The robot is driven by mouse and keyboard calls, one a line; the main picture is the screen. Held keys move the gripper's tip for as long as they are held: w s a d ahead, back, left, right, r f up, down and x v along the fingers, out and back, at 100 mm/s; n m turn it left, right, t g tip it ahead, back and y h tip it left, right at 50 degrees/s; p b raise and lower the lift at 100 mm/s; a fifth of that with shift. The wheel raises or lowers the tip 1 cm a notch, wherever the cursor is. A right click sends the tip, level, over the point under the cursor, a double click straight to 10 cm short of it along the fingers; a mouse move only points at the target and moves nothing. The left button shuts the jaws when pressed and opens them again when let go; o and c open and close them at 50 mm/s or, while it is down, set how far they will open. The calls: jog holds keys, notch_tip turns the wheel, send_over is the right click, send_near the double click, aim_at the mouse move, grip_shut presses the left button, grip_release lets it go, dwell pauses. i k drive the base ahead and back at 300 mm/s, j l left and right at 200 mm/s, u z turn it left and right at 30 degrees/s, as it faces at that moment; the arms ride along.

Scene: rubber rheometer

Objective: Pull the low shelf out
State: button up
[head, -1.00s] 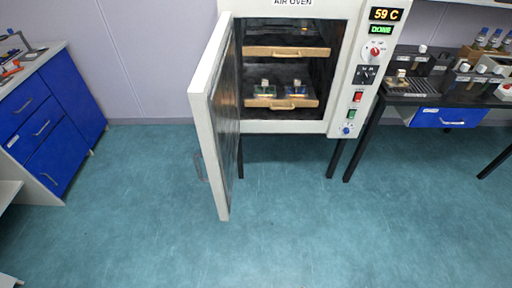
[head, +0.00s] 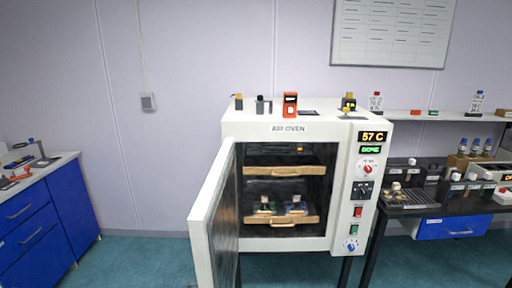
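The low shelf (head: 255,221) is a tan board with a cut-out handle at its front, inside the white air oven (head: 376,158). Two small items, one greenish (head: 264,208) and one bluish (head: 296,209), sit on it. The upper shelf (head: 284,171) is above it and looks empty. The oven door (head: 214,215) is swung open to the left. My gripper is not in view.
The open door juts forward on the left of the oven mouth. A dark bench (head: 440,207) with racks stands to the right. A blue cabinet (head: 70,205) stands at the far left.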

aim_at(279, 191)
jog(key=i+j, duration=0.1)
jog(key=j, duration=0.3)
jog(key=i+j, duration=0.1)
jog(key=j, duration=0.3)
jog(key=i+j, duration=0.1)
jog(key=j, duration=0.7)
jog(key=z, duration=0.35)
jog(key=i+j+z, duration=0.1)
jog(key=i, duration=0.4)
jog(key=i+j, duration=0.35)
jog(key=i, duration=0.15)
jog(key=i+j+z, duration=0.15)
jog(key=i, duration=0.35)
jog(key=j, duration=0.05)
